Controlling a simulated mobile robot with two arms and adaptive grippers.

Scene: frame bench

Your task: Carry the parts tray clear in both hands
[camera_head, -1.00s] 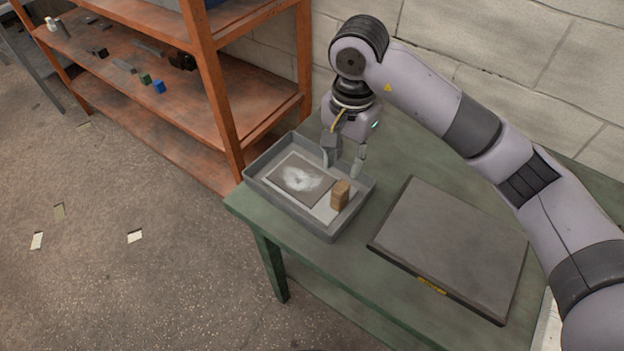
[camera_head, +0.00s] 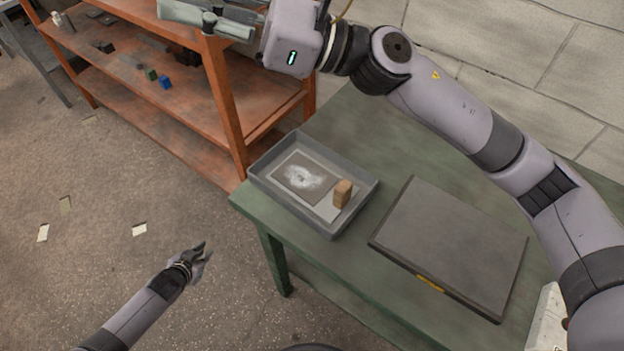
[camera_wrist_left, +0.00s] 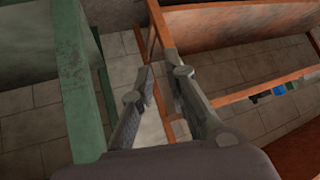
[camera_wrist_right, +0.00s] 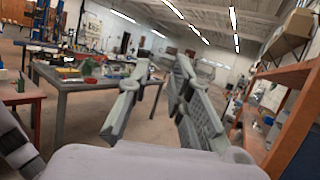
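The grey parts tray (camera_head: 285,204) sits on the left corner of the green table. A dark flat plate with a whitish patch (camera_head: 305,178) and a small brown block (camera_head: 343,193) lie in it. My left gripper (camera_head: 205,250) is low over the floor, left of the table and apart from the tray. Its fingers (camera_wrist_left: 160,72) stand apart and empty in the left wrist view. My right gripper (camera_head: 186,10) is raised in front of the shelf, above and left of the tray. Its fingers (camera_wrist_right: 152,68) are spread and empty in the right wrist view. The tray shows in neither wrist view.
A dark flat slab (camera_head: 450,245) lies on the green table (camera_head: 385,145) right of the tray. An orange shelf (camera_head: 227,105) with small items stands behind and left of the table. Bare table shows behind the tray. Pale scraps (camera_head: 139,229) lie on the open floor.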

